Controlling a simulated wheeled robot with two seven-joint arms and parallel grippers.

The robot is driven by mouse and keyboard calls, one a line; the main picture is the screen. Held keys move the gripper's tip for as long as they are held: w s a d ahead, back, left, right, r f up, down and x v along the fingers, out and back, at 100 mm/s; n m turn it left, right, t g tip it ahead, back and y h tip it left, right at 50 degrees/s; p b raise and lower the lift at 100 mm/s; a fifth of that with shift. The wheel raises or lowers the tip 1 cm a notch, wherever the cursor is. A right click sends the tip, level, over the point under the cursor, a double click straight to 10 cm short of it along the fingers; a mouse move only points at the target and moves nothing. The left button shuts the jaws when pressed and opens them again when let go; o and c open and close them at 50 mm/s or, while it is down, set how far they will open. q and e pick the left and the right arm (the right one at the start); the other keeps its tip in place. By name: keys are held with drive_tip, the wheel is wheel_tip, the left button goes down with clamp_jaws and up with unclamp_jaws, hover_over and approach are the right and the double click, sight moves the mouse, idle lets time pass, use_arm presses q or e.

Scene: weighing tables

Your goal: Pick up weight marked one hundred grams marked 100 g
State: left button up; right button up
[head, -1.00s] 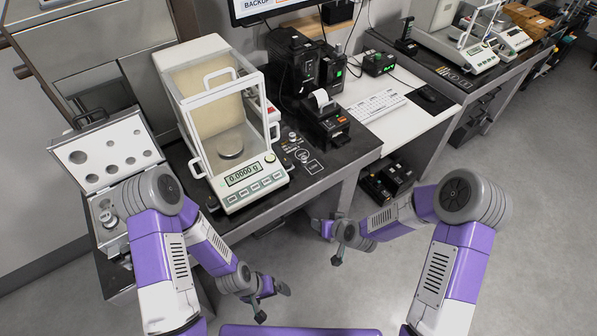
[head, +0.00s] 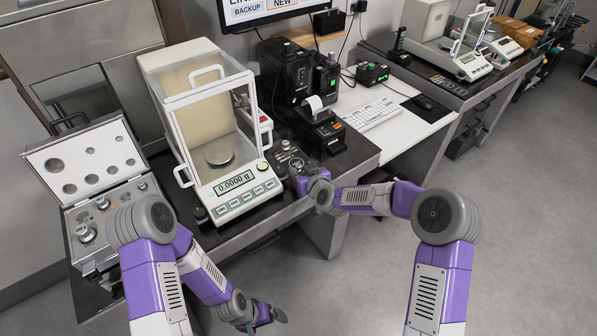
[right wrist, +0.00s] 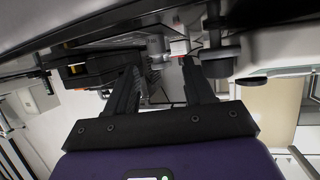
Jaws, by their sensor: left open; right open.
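Small metal weights (head: 285,145) stand on the dark table right of the balance in the head view; no 100 g mark is readable. My right gripper (head: 299,172) is open beside them, over the table's front part, and partly covers that spot. In the right wrist view its open fingers (right wrist: 160,75) have a small blurred metallic shape between and beyond them; I cannot tell which piece it is. My left gripper (head: 262,320) is open and empty, low in front of the table. An open weight case (head: 60,200) at the left holds several more metal weights (head: 86,233).
The balance (head: 236,200) with its glass shield stands left of my right gripper and reads 0.0000 g. A black printer (head: 318,127) stands close behind it. A keyboard (head: 372,110) lies on the white desk. The floor at the right is clear.

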drive_tip(key=shift+w+a+f, duration=0.2)
drive_tip(key=shift+w+f, duration=0.05)
drive_tip(key=shift+w, duration=0.3)
drive_tip(key=shift+c, duration=0.3)
clamp_jaws()
